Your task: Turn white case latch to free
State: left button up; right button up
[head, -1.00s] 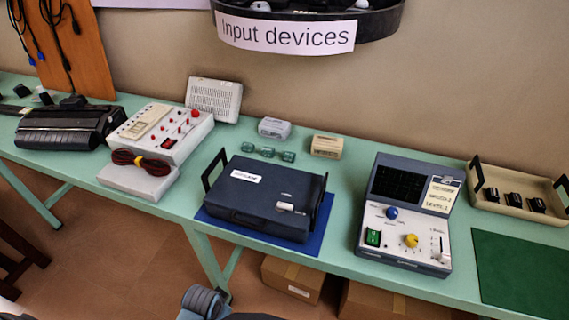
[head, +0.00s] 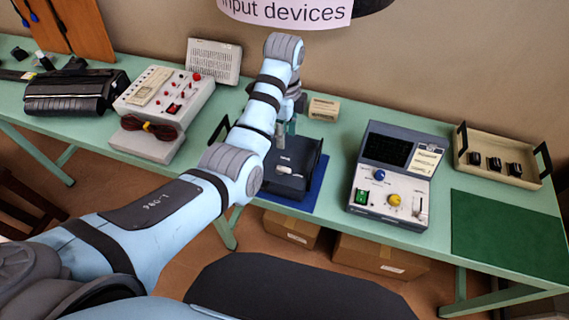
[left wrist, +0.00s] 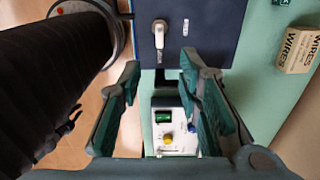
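The dark blue case (head: 297,158) lies on a blue mat (head: 310,188) on the bench, partly hidden behind my left arm. Its white latch (head: 287,170) is on the top near the front edge. In the left wrist view the latch (left wrist: 159,32) shows as a white lever with a round end, just beyond the fingertips. My left gripper (head: 286,135) is above the case. My right gripper is not in view.
A grey instrument (head: 395,175) with knobs stands right of the case. A white box with red buttons (head: 168,92) stands to the left. A small wires box (left wrist: 299,50) sits behind the case. A tray (head: 503,160) and green mat (head: 510,240) are farther right.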

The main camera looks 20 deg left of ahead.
aim_at(283, 168)
pick_arm(q)
notch_tip(283, 168, down, 13)
jog(key=b, duration=0.2)
jog(key=shift+a+b, duration=0.15)
jog(key=shift+b, duration=0.2)
jog(key=shift+f, duration=0.55)
jog(key=shift+s, duration=0.1)
grip_shut()
